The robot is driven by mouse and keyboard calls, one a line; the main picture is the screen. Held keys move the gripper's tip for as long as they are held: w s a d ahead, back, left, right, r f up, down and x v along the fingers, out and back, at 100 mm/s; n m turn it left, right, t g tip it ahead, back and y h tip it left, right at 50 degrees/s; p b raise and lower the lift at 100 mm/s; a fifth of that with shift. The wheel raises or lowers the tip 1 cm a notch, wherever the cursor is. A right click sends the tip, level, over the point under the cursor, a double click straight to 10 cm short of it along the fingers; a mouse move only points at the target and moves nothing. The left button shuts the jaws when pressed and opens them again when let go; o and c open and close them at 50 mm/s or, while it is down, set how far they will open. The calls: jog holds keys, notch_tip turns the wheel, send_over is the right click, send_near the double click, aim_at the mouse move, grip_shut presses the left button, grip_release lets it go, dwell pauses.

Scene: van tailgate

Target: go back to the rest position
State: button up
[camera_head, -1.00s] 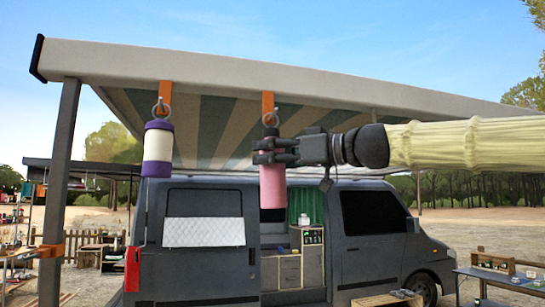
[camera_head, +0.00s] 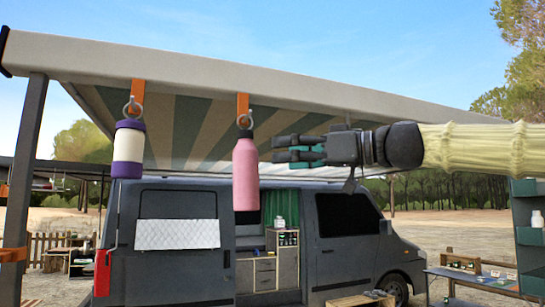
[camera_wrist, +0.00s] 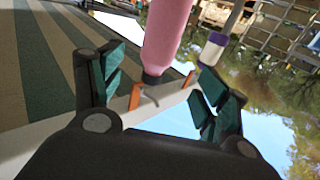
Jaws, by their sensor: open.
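My gripper (camera_head: 300,149) is open and empty in the head view, to the right of a pink bottle (camera_head: 245,176) and apart from it. The pink bottle hangs upright from an orange strap (camera_head: 243,108) on the awning edge. In the wrist view the pink bottle (camera_wrist: 166,38) shows beyond and between my open green-padded fingers, with its dark cap towards the orange strap (camera_wrist: 136,95).
A purple and white canister (camera_head: 128,149) hangs from another orange strap (camera_head: 137,93) to the left. The awning rail (camera_head: 200,66) runs above. A grey van (camera_head: 190,275) stands behind. A side table (camera_head: 490,282) and green shelf (camera_head: 530,235) are at right.

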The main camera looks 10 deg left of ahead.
jog(key=shift+s+d, duration=0.1)
jog(key=shift+d, duration=0.7)
